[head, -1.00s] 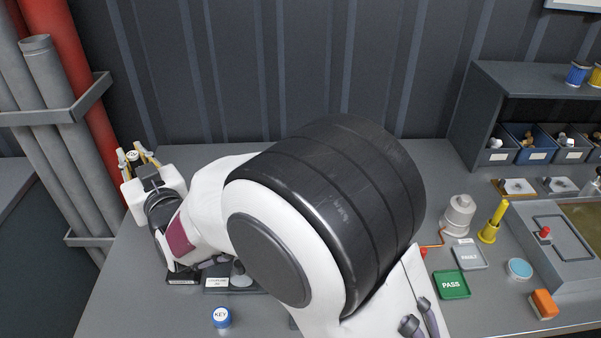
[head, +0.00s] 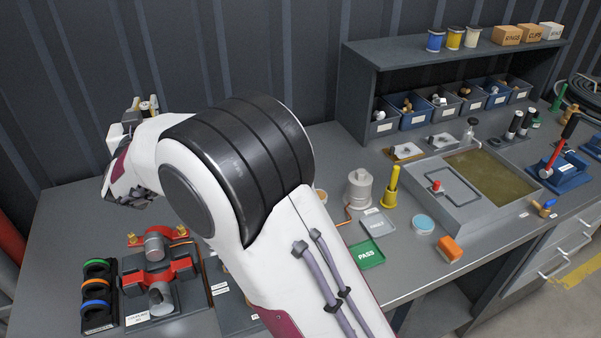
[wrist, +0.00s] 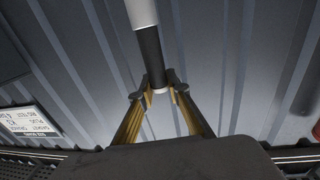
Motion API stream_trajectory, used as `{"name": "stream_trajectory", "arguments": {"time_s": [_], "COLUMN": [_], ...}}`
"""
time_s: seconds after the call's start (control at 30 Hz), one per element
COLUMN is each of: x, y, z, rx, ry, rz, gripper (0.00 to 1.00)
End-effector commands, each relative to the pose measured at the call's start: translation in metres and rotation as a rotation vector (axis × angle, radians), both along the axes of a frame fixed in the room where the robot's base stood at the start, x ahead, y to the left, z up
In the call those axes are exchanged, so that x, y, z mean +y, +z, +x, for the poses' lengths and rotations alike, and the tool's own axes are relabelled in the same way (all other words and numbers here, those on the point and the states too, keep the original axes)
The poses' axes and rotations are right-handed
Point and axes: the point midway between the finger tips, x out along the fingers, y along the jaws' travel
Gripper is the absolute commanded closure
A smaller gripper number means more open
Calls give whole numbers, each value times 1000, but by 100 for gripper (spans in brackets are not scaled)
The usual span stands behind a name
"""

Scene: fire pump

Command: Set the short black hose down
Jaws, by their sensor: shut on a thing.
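In the wrist view my gripper (wrist: 162,88) is shut on the short black hose (wrist: 149,50). The hose has a black middle, a pale section reaching up out of the frame, and a pale lower end between the fingertips. It is held clear against the ribbed wall, with no surface seen under it. In the head view my gripper (head: 145,105) is at the left, near the wall and above the bench, partly hidden behind my arm. The hose cannot be made out there.
A red coupling jig (head: 160,275) and a rack of coloured rings (head: 97,290) stand at front left. Bare bench (head: 70,215) shows at left.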

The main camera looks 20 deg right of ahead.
Motion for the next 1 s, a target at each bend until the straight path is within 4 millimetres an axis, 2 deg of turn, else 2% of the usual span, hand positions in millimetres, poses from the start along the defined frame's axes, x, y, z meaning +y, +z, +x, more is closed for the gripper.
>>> {"name": "stream_trajectory", "arguments": {"time_s": [0.03, 0.2, 0.47, 0.73, 1.0], "x": [-17, -74, -162, -254, -344], "y": [1, 2, 1, -6, -18], "z": [6, 20, 31, 29, 12], "rx": [-2, -2, -2, 1, 0], "ry": [-41, -179, -393, -619, -848], "rz": [1, 2, 1, 0, 1], "gripper": [100, 100, 100, 100, 100]}}
